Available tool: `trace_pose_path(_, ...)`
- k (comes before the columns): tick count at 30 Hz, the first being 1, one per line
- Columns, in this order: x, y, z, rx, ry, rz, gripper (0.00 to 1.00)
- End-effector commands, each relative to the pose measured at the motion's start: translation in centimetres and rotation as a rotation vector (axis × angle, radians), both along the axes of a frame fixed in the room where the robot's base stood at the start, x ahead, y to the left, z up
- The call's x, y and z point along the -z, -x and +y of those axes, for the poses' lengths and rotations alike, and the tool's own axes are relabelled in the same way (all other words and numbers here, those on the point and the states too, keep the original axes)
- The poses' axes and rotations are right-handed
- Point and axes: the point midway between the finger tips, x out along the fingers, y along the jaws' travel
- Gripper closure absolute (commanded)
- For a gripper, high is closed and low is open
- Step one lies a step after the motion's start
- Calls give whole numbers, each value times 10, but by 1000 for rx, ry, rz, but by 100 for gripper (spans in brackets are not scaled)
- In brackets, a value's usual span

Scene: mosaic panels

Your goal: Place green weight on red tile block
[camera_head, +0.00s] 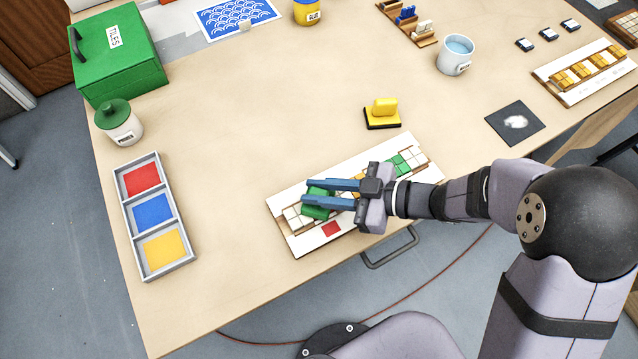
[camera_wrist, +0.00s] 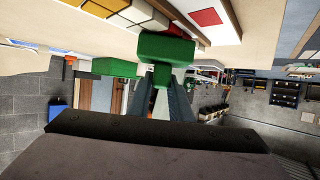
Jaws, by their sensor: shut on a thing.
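My gripper (camera_head: 340,190) is shut on a green weight (camera_head: 317,204), held at the left part of a pale mosaic panel (camera_head: 387,204). In the wrist view the green weight (camera_wrist: 165,47) sits between the fingertips, close against the tile row. A little red (camera_wrist: 187,27) shows beside the weight in that row, perhaps the red tile block, mostly hidden. Whether the weight touches it, I cannot tell. A flat red square (camera_head: 331,229) lies on the panel's front border. White tiles (camera_head: 293,216) stand left of the weight; green tiles (camera_head: 402,163) stand toward the right end.
A tray (camera_head: 133,218) with red, blue and yellow compartments lies at left. A yellow weight-like piece (camera_head: 383,112) on a dark base stands behind the panel. A cup (camera_head: 455,55), green box (camera_head: 118,55) and jar (camera_head: 119,124) stand farther off.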

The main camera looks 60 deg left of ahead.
Motion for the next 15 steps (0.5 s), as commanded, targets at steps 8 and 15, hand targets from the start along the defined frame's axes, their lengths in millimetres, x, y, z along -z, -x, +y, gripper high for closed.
trace_pose_path(8,-1,0,1,0,-4,1,100)
trace_pose_path(15,3,0,0,0,0,0,63)
